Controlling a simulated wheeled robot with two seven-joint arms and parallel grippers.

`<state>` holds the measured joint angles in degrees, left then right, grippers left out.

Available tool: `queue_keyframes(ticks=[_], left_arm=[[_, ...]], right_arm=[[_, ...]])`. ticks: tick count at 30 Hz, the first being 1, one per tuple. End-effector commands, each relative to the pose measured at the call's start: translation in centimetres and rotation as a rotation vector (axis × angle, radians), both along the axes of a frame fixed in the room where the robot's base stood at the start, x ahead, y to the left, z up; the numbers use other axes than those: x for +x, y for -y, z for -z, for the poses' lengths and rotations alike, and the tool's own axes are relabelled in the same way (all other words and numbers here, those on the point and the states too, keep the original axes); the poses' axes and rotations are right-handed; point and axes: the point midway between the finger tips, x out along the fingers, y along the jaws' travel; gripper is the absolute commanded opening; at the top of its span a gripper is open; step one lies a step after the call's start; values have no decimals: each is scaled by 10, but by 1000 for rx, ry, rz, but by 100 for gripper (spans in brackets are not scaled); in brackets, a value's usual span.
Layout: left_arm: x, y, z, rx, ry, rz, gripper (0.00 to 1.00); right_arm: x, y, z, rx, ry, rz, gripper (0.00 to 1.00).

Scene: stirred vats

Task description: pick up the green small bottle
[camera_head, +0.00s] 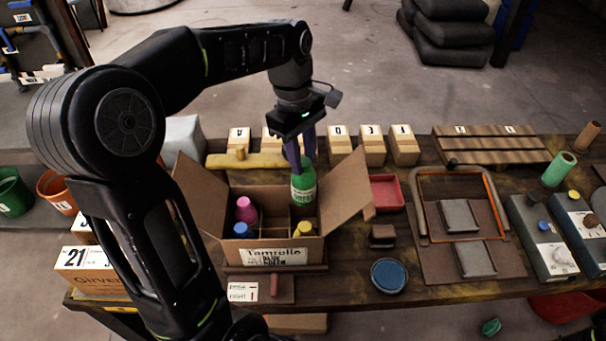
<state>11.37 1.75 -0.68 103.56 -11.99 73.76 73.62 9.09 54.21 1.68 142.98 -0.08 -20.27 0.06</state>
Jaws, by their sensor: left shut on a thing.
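The green small bottle (304,186) is upright at the back right of an open cardboard box (229,197) with dividers. My left gripper (302,160) points down from above and is shut on the bottle's upper part, hiding its top. The bottle's lower end is at the level of the box compartments; I cannot tell whether it touches the box floor. A pink bottle (246,211), a blue-capped bottle (242,230) and a yellow-capped bottle (304,229) stand in other compartments. My right gripper is not in view.
The box's side flaps stand open, the right flap (345,188) close to the bottle. Several labelled wooden blocks (371,144) line the table's back. A red tray (386,192) and a blue round lid (388,275) lie to the right.

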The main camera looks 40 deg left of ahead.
Motion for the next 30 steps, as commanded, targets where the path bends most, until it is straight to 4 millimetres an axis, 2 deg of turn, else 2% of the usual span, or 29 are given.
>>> queue_keyframes(ticks=[4, 9, 30], left_arm=[[1, 0, -27, 0, 5, 0, 0], [0, 0, -45, 0, 2, 0, 0], [0, 0, -49, 0, 1, 0, 0]], right_arm=[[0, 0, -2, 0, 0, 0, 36], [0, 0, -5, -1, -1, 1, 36], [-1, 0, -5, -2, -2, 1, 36]])
